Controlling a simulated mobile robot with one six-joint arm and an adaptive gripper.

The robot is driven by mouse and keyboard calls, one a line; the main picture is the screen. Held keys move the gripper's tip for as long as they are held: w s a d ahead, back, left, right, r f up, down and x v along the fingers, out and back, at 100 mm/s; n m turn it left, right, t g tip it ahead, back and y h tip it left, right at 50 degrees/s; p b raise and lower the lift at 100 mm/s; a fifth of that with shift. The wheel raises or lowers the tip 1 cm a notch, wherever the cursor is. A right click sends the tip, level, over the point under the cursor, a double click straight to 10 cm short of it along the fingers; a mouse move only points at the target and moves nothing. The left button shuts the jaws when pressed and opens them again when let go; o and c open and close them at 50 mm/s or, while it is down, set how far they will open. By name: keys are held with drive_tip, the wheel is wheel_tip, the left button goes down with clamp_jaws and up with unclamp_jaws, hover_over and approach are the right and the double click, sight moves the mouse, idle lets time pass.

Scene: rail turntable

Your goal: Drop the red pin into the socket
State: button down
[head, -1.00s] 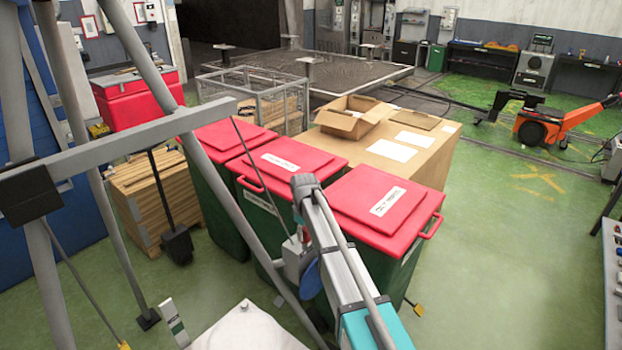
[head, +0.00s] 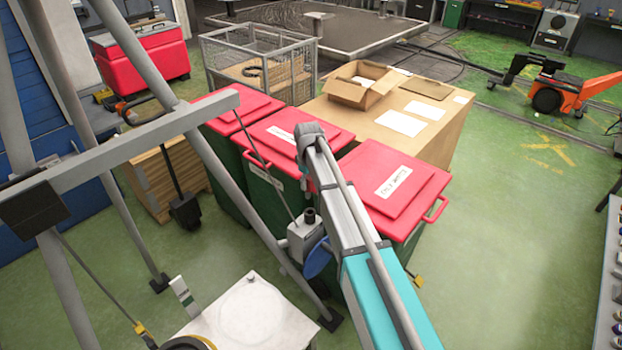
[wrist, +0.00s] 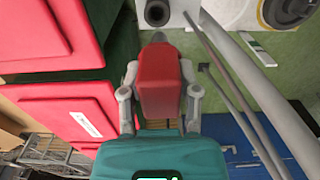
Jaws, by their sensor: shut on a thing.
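In the wrist view my gripper (wrist: 160,98) is shut on the red pin (wrist: 162,78), with one grey finger at each side. The pin hides what lies straight behind it. A dark round opening (wrist: 157,12), which looks like the socket, shows at the top edge, beyond the pin's far end and apart from it. In the head view a black collar (head: 309,215), likely the same socket, stands on a grey block by the slanted strut.
Red-lidded green bins (head: 392,187) stand behind my arm. Grey frame struts (head: 215,160) cross the left side. A white-topped stand (head: 250,315) is in front. A cardboard box (head: 360,86) sits on a brown crate. Green floor at right is open.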

sight(310, 194)
drive_tip(key=shift+w+d, duration=0.1)
drive_tip(key=shift+d, duration=0.2)
drive_tip(key=shift+f, duration=0.15)
drive_tip(key=shift+f, duration=0.15)
drive_tip(key=shift+f+b, duration=2.6)
drive_tip(key=shift+b, duration=0.3)
drive_tip(key=shift+f+b, duration=2.85)
drive_tip(key=shift+c, duration=1.3)
unclamp_jaws()
drive_tip(key=shift+r, duration=0.2)
